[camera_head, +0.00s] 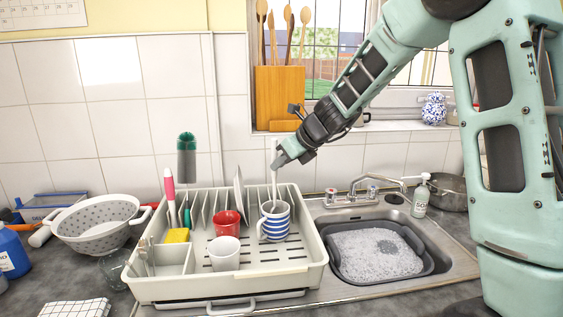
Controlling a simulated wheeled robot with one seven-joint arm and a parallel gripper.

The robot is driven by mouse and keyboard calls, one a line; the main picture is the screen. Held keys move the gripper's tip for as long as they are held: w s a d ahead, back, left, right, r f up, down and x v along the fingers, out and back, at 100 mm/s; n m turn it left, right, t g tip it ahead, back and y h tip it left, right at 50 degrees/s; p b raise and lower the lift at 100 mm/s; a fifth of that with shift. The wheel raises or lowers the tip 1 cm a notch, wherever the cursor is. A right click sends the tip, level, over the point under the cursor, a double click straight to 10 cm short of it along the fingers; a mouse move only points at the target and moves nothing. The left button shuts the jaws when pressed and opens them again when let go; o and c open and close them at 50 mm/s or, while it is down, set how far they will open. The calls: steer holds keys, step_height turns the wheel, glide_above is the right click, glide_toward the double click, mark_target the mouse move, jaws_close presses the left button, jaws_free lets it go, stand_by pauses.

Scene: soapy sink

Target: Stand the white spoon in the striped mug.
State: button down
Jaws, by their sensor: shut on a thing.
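The blue-and-white striped mug (276,223) stands upright in the right part of the cream dish rack. My gripper (279,159) is above the mug, shut on the white spoon (274,185). The spoon hangs nearly upright from the fingers, and its lower end is at the mug's mouth and appears to be inside it. The mug's inner floor is hidden, so I cannot tell whether the spoon touches it.
The dish rack (318,258) also holds a red mug (227,222), a white cup (224,253), a yellow sponge (177,236) and an upright plate (239,194). A soapy basin (431,270) and tap (372,190) are at right. A colander (97,230) is at left.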

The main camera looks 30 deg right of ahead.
steer(key=c, duration=1.3)
jaws_free()
steer(key=v, duration=1.7)
steer(key=shift+s+d+r, duration=0.1)
steer(key=shift+r, duration=0.05)
